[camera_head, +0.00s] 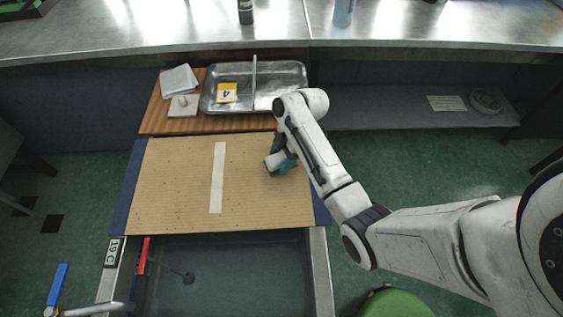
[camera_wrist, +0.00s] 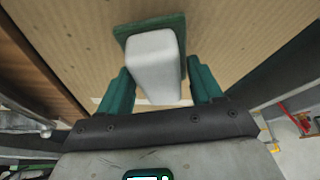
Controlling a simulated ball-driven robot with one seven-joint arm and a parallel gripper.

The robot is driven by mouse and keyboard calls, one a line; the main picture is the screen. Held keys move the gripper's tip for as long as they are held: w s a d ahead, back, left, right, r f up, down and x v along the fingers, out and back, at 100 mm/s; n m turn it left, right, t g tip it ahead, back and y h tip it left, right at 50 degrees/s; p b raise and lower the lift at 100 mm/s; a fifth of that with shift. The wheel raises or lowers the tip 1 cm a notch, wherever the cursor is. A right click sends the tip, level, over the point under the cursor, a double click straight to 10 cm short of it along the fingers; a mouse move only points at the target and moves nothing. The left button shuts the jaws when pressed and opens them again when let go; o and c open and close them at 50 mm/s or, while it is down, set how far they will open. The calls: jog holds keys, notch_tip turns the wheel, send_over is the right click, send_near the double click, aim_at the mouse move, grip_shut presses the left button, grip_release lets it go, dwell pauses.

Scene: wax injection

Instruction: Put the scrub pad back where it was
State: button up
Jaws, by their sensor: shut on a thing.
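The scrub pad (camera_wrist: 155,60) is a white block on a dark green base, seen in the wrist view between my teal fingers. My gripper (camera_wrist: 162,85) is shut on its white block. In the head view the scrub pad (camera_head: 273,161) shows partly at my gripper (camera_head: 281,160), over the right part of the tan board (camera_head: 180,180). The fingers hide some of it there. I cannot tell whether its green base touches the board.
A pale strip (camera_head: 217,178) runs down the board. Behind it are a divided metal tray (camera_head: 285,80) with a yellow card (camera_head: 227,92) marked 4, and a folded cloth (camera_head: 179,80). A water-filled sink (camera_head: 230,275) lies in front. The board's left half is clear.

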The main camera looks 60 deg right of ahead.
jog(key=shift+s+f, duration=0.1)
jog(key=shift+f, duration=1.25)
jog(key=shift+f, duration=0.15)
jog(key=o, duration=1)
